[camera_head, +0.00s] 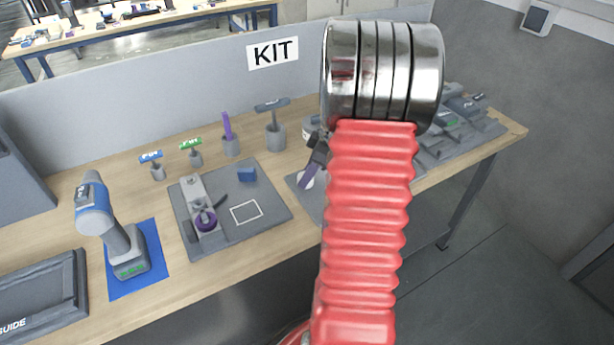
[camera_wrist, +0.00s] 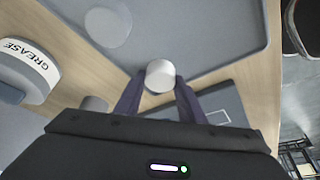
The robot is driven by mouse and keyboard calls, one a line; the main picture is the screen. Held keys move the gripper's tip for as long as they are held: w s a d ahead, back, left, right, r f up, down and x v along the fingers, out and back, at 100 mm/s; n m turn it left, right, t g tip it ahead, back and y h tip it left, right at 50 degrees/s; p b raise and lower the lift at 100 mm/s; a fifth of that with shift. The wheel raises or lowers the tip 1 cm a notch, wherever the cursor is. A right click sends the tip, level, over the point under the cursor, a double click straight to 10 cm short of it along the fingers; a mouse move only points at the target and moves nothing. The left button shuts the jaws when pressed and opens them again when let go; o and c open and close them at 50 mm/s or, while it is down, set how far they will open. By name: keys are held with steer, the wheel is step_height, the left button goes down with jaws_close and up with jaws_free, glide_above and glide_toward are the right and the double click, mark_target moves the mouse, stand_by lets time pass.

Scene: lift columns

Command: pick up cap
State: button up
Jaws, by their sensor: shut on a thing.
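The cap (camera_wrist: 160,75) is a small light grey cylinder between the two dark purple fingers of my gripper (camera_wrist: 159,92) in the wrist view. The fingers are shut on its sides and its round end faces the camera. In the head view my gripper (camera_head: 306,174) hangs over the left edge of a grey tray (camera_head: 310,202), partly hidden behind my red arm. I cannot make out the cap there. Its height above the tray is unclear. A pale round disc or recess (camera_wrist: 107,22) shows on the tray in the wrist view.
A white tub marked GREASE (camera_wrist: 28,68) stands beside the gripper. In the head view, a grey board with a purple-ringed fixture (camera_head: 205,218), upright tools in holders (camera_head: 275,130) and a blue-grey drill (camera_head: 120,235) stand to the left. Grey parts (camera_head: 460,115) lie at right.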

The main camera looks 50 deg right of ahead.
step_height(320, 180, up, 10)
stand_by(0.5)
stand_by(0.5)
steer(key=shift+r, duration=0.85)
